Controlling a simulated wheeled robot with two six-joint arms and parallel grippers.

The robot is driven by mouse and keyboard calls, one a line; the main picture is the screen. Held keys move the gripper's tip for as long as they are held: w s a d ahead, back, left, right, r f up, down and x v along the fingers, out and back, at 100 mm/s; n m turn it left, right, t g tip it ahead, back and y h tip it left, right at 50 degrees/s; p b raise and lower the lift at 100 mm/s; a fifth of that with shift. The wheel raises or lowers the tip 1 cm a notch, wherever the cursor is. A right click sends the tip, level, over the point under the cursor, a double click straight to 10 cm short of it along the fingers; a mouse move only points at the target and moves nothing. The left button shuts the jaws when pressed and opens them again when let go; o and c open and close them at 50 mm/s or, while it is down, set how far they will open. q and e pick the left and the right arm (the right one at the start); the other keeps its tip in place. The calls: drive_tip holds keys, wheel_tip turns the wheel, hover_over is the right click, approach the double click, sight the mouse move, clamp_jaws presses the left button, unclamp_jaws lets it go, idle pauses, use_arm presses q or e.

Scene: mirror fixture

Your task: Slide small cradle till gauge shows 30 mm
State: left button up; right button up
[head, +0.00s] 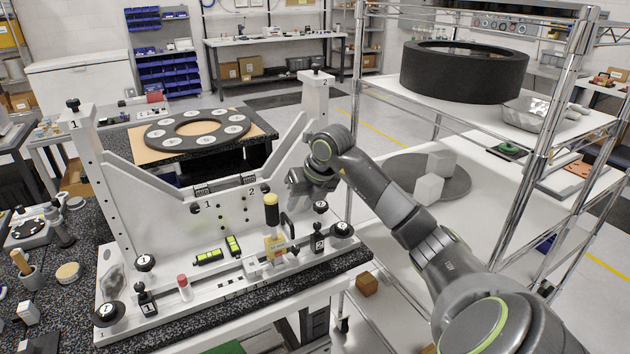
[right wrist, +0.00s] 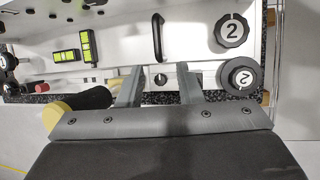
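The white fixture (head: 215,215) stands on a speckled table. On the right part of its base rail is a small carriage (head: 274,246) with a yellow block and an upright black handle with a yellow top (head: 271,201); this looks like the small cradle. The handle also shows in the right wrist view (right wrist: 92,98), left of the fingers. A dark scale strip (head: 232,281) runs along the rail; its reading is too small to read. My right gripper (head: 298,200) is above the fixture's right end.
Two yellow-green levels (head: 207,257) lie on the base. A red-topped pin (head: 184,287) stands further left. A wire shelf (head: 540,130) stands at the right.

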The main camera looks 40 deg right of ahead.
drive_tip(key=b+v, duration=0.2)
drive_tip(key=v, duration=0.9)
drive_tip(key=shift+r, duration=0.1)
drive_tip(key=p, duration=0.2)
approach(290, 222)
drive_tip(key=x, duration=0.6)
drive_tip(key=shift+w+d, duration=0.1)
drive_tip(key=shift+w, duration=0.05)
drive_tip(key=shift+p+x, duration=0.3)
drive_tip(key=shift+x, duration=0.6)
drive_tip(key=shift+c, duration=0.2)
clamp_jaws()
